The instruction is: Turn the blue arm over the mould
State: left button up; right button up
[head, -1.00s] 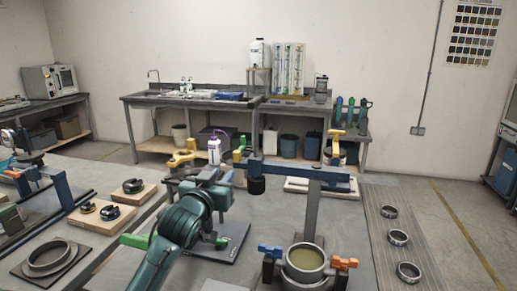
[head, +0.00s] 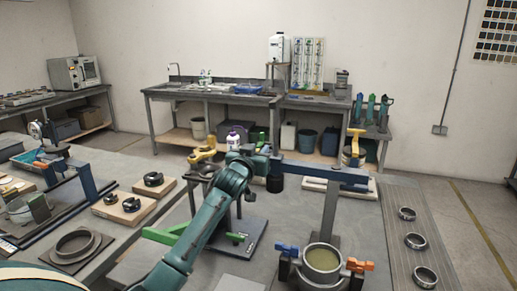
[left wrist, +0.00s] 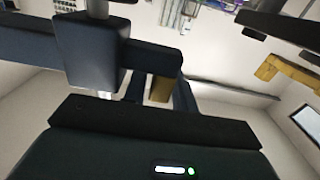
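The blue arm (head: 318,172) is a dark blue bar on top of an upright post, reaching left from it. A dark cylinder (head: 275,183) hangs at its left end. My left gripper (head: 257,160) is at the bar's left end, beside the cylinder. Its fingers are hard to make out, and I cannot tell whether they touch the bar. In the left wrist view a dark blue bar (left wrist: 150,58) crosses close in front of the gripper body. My right gripper is not in view.
Blue (head: 287,250) and orange (head: 360,265) clamps flank the mould. Several metal rings lie on the grey strip at right. A yellow-handled item (head: 355,143) stands behind the bar. Wooden boards with black parts (head: 125,208) are at left.

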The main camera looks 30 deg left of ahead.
pick_arm(q)
jog(key=shift+w, duration=0.4)
grip_shut()
